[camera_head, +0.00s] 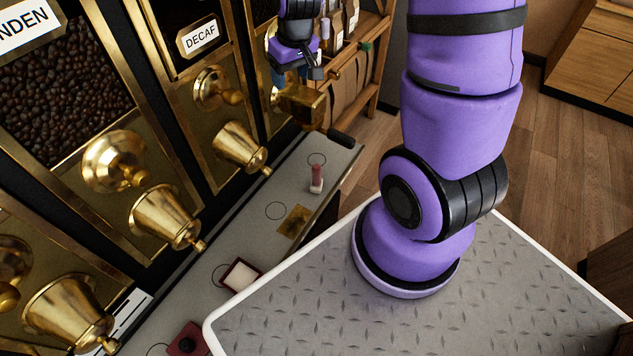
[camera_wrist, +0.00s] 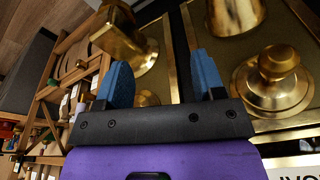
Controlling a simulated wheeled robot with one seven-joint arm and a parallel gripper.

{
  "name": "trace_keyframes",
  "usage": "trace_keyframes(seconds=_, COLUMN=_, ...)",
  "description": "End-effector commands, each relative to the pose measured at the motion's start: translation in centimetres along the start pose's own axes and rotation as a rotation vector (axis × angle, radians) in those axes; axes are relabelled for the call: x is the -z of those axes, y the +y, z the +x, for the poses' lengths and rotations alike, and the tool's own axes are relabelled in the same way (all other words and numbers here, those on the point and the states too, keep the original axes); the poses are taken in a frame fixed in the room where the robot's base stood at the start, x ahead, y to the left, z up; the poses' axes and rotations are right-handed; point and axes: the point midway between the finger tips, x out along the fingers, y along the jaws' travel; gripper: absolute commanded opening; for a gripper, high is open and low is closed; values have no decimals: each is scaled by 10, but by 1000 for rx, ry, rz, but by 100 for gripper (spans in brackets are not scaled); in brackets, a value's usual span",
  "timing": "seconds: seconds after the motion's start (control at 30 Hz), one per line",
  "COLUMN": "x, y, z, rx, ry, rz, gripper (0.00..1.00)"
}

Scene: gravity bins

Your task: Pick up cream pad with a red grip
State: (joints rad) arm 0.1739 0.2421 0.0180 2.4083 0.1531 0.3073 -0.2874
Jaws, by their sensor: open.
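The cream pad with a red grip (camera_head: 316,179) stands on the grey counter ledge in the head view, its red grip upright above a small cream base. It does not show in the wrist view. My gripper (camera_head: 312,69) is in the upper middle of the head view, above and beyond the pad, in front of the bins and apart from the pad. In the wrist view my gripper (camera_wrist: 160,75) has its two blue fingers spread apart with nothing held between them.
Brass bin spouts (camera_head: 240,147) jut over the ledge (camera_head: 253,235). A brass plate (camera_head: 295,222), a cream-filled dark red tray (camera_head: 240,275) and a red block (camera_head: 187,340) lie nearer. Wooden shelves (camera_head: 372,60) stand behind.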

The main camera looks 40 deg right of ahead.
Motion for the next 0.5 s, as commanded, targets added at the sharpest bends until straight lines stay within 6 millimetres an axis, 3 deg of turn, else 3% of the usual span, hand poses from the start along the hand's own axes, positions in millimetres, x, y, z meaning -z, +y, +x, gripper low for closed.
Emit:
trace_keyframes(seconds=0.03, x=-1, y=4, z=18, rx=1, ry=-19, rz=4, gripper=63)
trace_keyframes(seconds=0.27, x=-9, y=22, z=91, rx=-4, ry=-72, rz=15, gripper=63)
trace_keyframes(seconds=0.5, x=-34, y=39, z=168, rx=-12, ry=-130, rz=27, gripper=63)
